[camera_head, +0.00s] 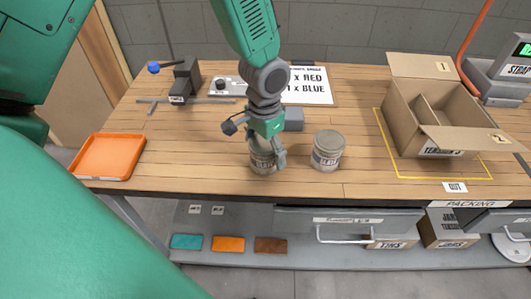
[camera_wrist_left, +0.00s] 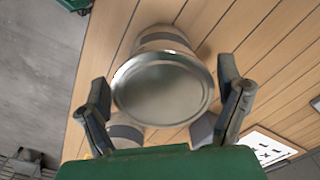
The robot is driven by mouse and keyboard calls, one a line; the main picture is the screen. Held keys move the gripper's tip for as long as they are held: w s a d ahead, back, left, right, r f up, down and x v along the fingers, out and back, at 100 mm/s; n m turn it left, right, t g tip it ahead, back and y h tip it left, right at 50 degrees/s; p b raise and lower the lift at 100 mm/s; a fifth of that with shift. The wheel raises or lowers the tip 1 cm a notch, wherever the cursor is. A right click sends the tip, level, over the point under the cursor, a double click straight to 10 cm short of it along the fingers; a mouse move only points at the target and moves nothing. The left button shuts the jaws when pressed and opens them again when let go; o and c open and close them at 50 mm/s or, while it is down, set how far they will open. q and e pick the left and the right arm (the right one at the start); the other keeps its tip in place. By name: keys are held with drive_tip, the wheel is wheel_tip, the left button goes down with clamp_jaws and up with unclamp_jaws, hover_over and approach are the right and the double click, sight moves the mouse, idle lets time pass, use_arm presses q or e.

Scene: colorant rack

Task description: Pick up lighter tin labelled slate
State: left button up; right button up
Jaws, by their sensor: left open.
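Two grey tins with pale labels stand upright on the wooden bench in the head view: a left tin (camera_head: 262,160) and a right tin (camera_head: 327,151). Their label words are too small to read surely, so I cannot tell which is slate. My left gripper (camera_head: 267,150) points down over the left tin and partly hides it. In the left wrist view the left tin's round metal lid (camera_wrist_left: 163,88) lies between the spread fingers of my open left gripper (camera_wrist_left: 164,78). Part of the right tin (camera_wrist_left: 125,132) shows below that lid. My right gripper is not in view.
An orange tray (camera_head: 107,156) lies at the bench's left end. An open cardboard box (camera_head: 427,118) stands at the right in a yellow outline. A printed sign (camera_head: 313,86) and a dark clamp-like device (camera_head: 186,80) are behind. Bare wood lies between tray and tins.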

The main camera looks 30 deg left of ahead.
use_arm(q)
drive_tip(key=shift+w+f, duration=0.1)
drive_tip(key=shift+f, duration=0.55)
drive_tip(key=shift+a, duration=0.15)
drive_tip(key=c, duration=1.3)
wheel_tip(320, 180, up, 10)
drive_tip(key=shift+r, duration=0.1)
